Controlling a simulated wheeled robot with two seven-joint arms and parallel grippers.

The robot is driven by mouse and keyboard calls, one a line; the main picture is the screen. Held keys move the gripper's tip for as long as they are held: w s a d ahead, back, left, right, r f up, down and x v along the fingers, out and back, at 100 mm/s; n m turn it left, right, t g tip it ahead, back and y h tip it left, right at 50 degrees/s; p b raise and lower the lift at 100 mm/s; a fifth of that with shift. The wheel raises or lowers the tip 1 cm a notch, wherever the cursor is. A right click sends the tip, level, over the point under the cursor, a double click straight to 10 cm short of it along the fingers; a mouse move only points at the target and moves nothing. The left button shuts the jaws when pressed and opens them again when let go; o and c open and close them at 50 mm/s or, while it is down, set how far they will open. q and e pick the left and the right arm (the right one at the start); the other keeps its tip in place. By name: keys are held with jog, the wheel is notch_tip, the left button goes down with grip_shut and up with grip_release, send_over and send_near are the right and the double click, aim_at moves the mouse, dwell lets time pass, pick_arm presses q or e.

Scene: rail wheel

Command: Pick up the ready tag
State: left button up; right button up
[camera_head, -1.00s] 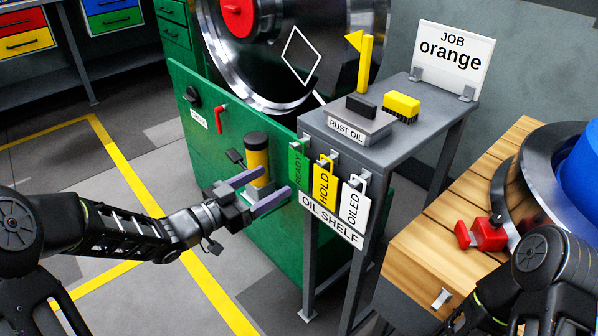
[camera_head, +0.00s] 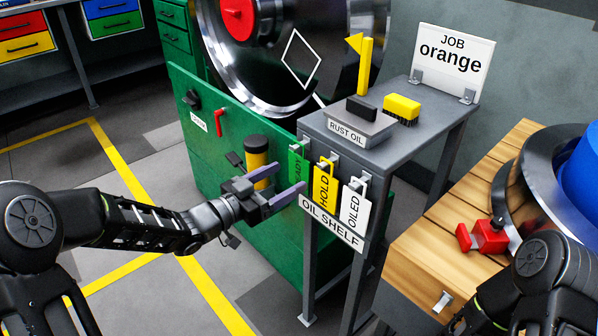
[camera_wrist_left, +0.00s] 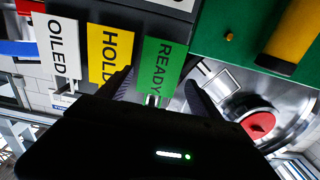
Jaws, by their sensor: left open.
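The green ready tag (camera_head: 298,164) hangs at the left end of the row on the oil shelf's front, partly hidden by my left gripper. It also shows in the left wrist view (camera_wrist_left: 162,62), upside down relative to the head view. My left gripper (camera_head: 288,177) is open and empty, its two purple-grey fingers pointing at the tag. In the left wrist view its fingertips (camera_wrist_left: 159,88) lie on either side of the tag's handle end. I cannot tell whether they touch it. My right gripper is out of view; only part of that arm shows at lower right.
The yellow hold tag (camera_head: 325,185) and white oiled tag (camera_head: 352,207) hang close beside it. The shelf (camera_head: 425,105) bears a rust oil pad (camera_head: 352,122) and a yellow brush (camera_head: 401,107). A yellow-black cylinder (camera_head: 257,152) on the green panel (camera_head: 225,135) is near my left gripper.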

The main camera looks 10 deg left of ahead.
aim_at(298, 167)
pick_arm(q)
jog(key=x, duration=0.3)
jog(key=shift+w+d, duration=0.2)
jog(key=shift+c, duration=0.5)
jog(key=c, duration=1)
jog(key=shift+r, duration=0.1)
jog(key=shift+r, duration=0.6)
jog(key=p+v, duration=0.2)
jog(key=v, duration=1.6)
jog(key=shift+s, duration=0.1)
